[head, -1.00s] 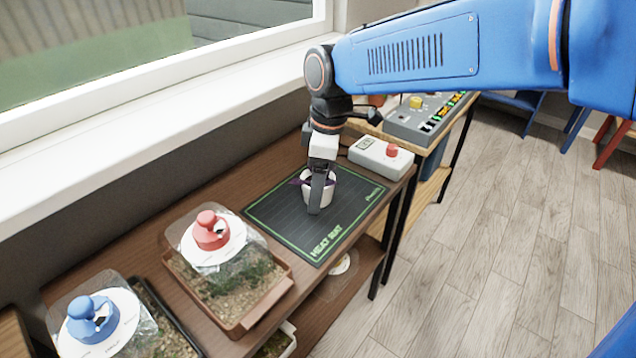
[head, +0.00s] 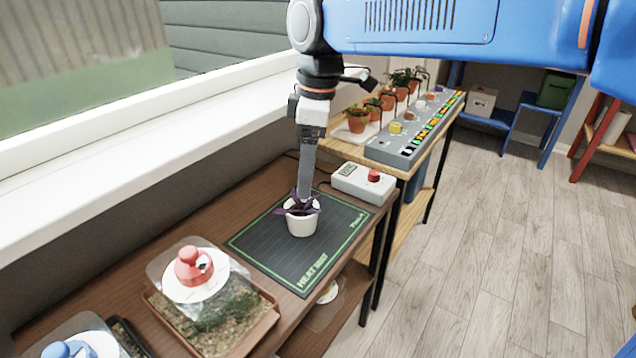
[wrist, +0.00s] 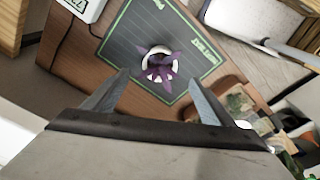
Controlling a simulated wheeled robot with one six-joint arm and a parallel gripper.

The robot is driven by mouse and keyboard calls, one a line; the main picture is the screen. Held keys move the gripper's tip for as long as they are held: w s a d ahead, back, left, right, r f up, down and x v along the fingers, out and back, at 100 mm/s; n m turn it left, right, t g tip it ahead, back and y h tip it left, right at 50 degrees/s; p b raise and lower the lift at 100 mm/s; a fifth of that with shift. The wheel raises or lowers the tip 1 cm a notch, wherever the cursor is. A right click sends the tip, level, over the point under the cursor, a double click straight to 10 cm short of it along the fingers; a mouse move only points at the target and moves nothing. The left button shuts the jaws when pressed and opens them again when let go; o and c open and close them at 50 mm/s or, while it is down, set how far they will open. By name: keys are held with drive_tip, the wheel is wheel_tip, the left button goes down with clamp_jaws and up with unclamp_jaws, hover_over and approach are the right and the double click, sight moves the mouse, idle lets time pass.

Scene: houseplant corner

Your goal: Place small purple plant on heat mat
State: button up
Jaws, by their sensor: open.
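The small purple plant (head: 302,221) stands upright in a white pot on the black heat mat (head: 331,225), which has a green border. In the wrist view the plant (wrist: 160,66) shows purple leaves over the pot's rim, with the mat (wrist: 122,38) around it. My gripper (head: 304,196) is above and just behind the pot in the head view. In the wrist view my gripper (wrist: 158,95) has its two fingers wide apart, with nothing between them, and the plant lies beyond the fingertips.
A white control box (head: 363,183) with a red knob sits behind the mat. A tray (head: 262,330) with a clear cover and red-knobbed lid is in front. A grey panel (head: 414,131) and several potted plants stand on the farther bench. The mat around the pot is clear.

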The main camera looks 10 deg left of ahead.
drive_tip(key=shift+r, duration=0.15)
drive_tip(key=d+f+m+t, duration=0.2)
drive_tip(key=d+m, duration=0.7)
drive_tip(key=d, duration=1.5)
drive_tip(key=s+d+f+m+t, duration=0.1)
drive_tip(key=s+d+f+m, duration=0.2)
drive_tip(key=d, duration=0.3)
drive_tip(key=s+d+f+m+t+h, duration=0.1)
drive_tip(key=s+d+f+m, duration=0.3)
drive_tip(key=d, duration=0.3)
drive_tip(key=s+d+f+m+t, duration=0.1)
drive_tip(key=s+d+f+m, duration=0.3)
drive_tip(key=s+d, duration=0.2)
drive_tip(key=shift+d+f, duration=0.2)
